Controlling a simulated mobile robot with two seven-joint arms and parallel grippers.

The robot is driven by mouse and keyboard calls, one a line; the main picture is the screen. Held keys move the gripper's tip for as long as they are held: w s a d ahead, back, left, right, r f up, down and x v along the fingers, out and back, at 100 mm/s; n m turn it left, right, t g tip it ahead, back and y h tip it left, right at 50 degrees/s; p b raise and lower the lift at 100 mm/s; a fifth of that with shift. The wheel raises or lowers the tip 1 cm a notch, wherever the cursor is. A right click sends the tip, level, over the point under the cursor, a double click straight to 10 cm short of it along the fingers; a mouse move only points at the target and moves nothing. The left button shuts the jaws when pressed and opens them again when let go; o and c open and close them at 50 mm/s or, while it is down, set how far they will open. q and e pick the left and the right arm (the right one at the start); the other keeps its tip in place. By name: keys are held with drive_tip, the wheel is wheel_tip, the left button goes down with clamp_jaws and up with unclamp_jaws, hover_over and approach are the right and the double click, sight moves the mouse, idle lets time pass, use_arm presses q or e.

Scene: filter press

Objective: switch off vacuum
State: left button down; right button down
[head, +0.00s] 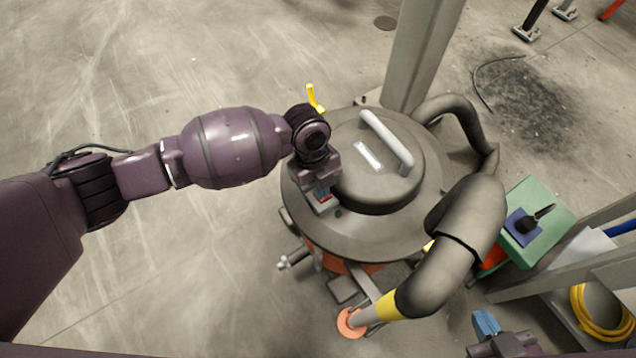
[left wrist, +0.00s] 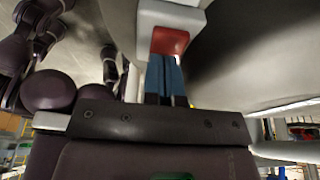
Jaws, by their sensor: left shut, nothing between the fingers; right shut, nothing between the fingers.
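The vacuum (head: 385,225) is a round grey drum with a domed lid and a pale handle on top. A small light grey switch box with a red switch sits on its lid at the left; the red switch (left wrist: 169,41) shows in the left wrist view. My left gripper (head: 321,192) is over this box, shut and empty. In the left wrist view its blue fingertips (left wrist: 164,62) are right at the lower edge of the red switch; I cannot tell whether they touch it. My right gripper (head: 485,322) is shut and empty at the bottom right, away from the vacuum.
A thick grey hose (head: 462,235) with a yellow band curves along the vacuum's right side. A grey post (head: 420,55) stands behind it. A green box (head: 540,205) and a coiled yellow hose (head: 598,325) are at the right. The floor at the left is clear.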

use_arm(q)
drive_tip(key=p+v, duration=0.3)
drive_tip(key=v, duration=0.7)
drive_tip(key=shift+r, duration=0.4)
use_arm(e)
drive_tip(key=shift+s+d+f+m+g, duration=0.2)
drive_tip(key=shift+s+g, duration=0.1)
drive_tip(key=shift+s, duration=0.15)
drive_tip(key=shift+s+d+f+m+g, duration=0.15)
drive_tip(key=shift+s+g, duration=0.15)
drive_tip(key=shift+s, duration=0.15)
use_arm(q)
drive_tip(key=shift+w, duration=0.15)
use_arm(e)
drive_tip(key=shift+w+a+r, duration=0.1)
drive_tip(key=shift+w+r, duration=0.1)
drive_tip(key=shift+w, duration=0.05)
drive_tip(key=shift+r, duration=0.1)
